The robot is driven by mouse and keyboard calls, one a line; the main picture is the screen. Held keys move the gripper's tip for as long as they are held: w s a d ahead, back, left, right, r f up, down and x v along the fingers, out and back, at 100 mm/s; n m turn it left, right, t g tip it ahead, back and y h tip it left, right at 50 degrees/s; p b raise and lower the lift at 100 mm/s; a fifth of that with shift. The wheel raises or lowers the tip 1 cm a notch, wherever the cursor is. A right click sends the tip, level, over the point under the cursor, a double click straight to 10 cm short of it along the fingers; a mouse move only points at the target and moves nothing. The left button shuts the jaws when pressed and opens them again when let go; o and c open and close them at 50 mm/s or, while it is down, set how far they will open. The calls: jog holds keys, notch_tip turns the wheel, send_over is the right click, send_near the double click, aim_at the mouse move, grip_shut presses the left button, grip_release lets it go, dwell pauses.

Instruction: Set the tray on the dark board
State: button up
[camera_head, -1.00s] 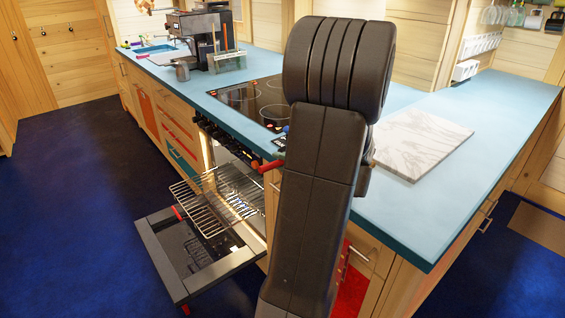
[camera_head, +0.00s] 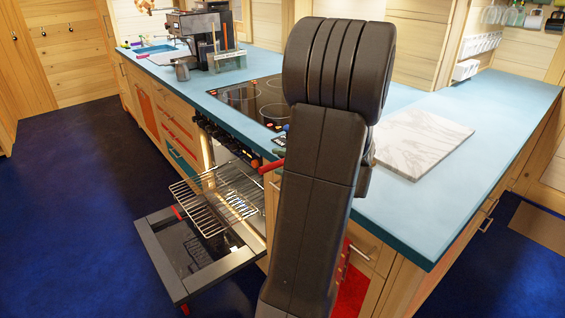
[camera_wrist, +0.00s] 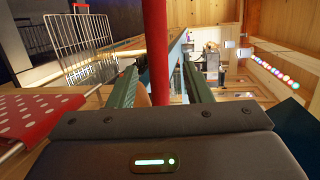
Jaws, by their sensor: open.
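I cannot make out a tray or a dark board for certain in either view. My gripper (camera_wrist: 158,66) shows in the wrist view with its two dark green fingers apart. A red bar (camera_wrist: 155,40) runs upright through the gap between the fingers; I cannot tell whether it touches them. In the head view my own arm hides the gripper. A wire rack (camera_head: 212,195) sticks out of the open oven, above the lowered oven door (camera_head: 160,252). The rack also shows in the wrist view (camera_wrist: 75,38), left of the fingers.
A pale marble board (camera_head: 420,143) lies on the blue counter (camera_head: 480,120), right of the black hob (camera_head: 250,105). A coffee machine (camera_head: 200,38) stands at the back. A red polka-dot cloth (camera_wrist: 35,112) is close on the gripper's left. The floor at left is clear.

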jog(key=v, duration=1.3)
jog(key=shift+s+d+b, duration=0.25)
jog(key=shift+b, duration=0.15)
jog(key=shift+r, duration=0.1)
jog(key=p+x, duration=0.1)
jog(key=x, duration=1.3)
jog(key=shift+r, duration=0.25)
jog(key=shift+s, duration=0.1)
